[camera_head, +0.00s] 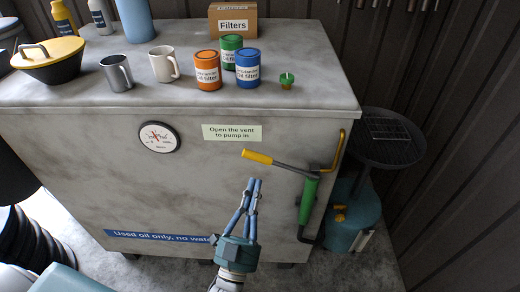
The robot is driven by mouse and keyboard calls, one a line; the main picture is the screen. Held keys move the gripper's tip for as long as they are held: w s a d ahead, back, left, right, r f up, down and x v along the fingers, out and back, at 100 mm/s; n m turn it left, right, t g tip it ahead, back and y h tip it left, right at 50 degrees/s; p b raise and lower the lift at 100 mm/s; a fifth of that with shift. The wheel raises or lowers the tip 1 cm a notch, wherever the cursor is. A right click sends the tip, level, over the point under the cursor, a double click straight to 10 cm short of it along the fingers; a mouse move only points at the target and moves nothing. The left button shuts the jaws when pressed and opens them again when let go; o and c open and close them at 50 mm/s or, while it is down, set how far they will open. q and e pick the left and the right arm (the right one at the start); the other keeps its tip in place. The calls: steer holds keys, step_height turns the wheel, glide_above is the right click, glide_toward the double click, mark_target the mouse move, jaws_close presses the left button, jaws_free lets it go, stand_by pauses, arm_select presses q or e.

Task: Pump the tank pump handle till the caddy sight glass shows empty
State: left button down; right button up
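The tank (110,190) is a large grey metal box in the middle. Its pump has a green upright body (308,200) on the right of the front face. The pump handle (257,157) is a dark lever with a yellow grip, pointing left and slightly up. A teal caddy (365,232) with a round black pan (376,140) above it stands right of the tank. My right gripper is out of view.
A dial gauge (159,137) and a label, "Open the vent to pump in" (231,132), are on the front face. A green cap (287,81), oil filter cans (207,71) and mugs (164,64) stand on top. A yellow pipe (338,150) bends beside the pump.

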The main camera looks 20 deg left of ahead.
arm_select(q)
step_height(320, 180, up, 4)
steer(key=r, duration=0.1)
glide_above(257, 160)
steer(key=s+d, duration=0.2)
steer(key=f, duration=0.1)
steer(key=f+b, duration=0.1)
steer(key=f, duration=0.1)
steer(key=shift+w+a, duration=0.15)
steer(key=shift+a, duration=0.1)
steer(key=shift+a+f+b, duration=0.45)
steer(key=shift+f+b, duration=0.1)
steer(key=shift+b, duration=0.15)
